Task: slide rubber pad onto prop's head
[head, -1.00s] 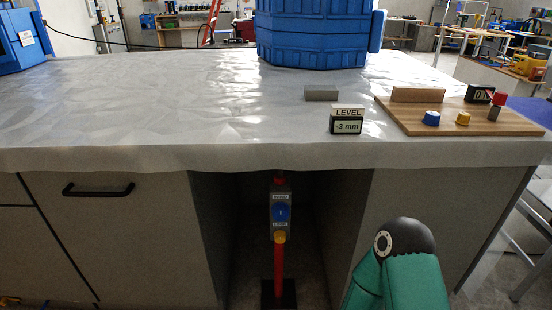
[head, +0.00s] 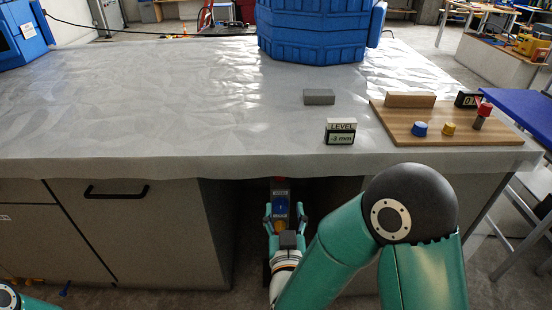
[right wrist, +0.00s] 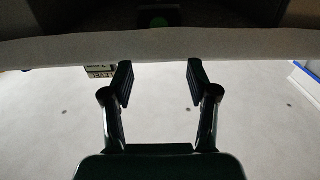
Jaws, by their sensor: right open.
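The prop (head: 280,187) stands upright in the dark gap under the counter, with a grey label and a blue part showing. Its head is hidden by the counter's front edge. A flat grey block (head: 319,97), which looks like the rubber pad, lies on the counter. My right gripper (head: 285,210) is below the counter edge, in line with the prop's body and overlapping it in the head view; I cannot tell whether it touches. In the right wrist view, its two fingers (right wrist: 157,85) are apart with nothing between them. My left gripper is out of view.
A level display (head: 340,131) reading -3 mm stands near the counter's front edge. A wooden board (head: 400,125) at right holds a wooden block, knobs and a small display. A big blue container (head: 315,35) stands at the back.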

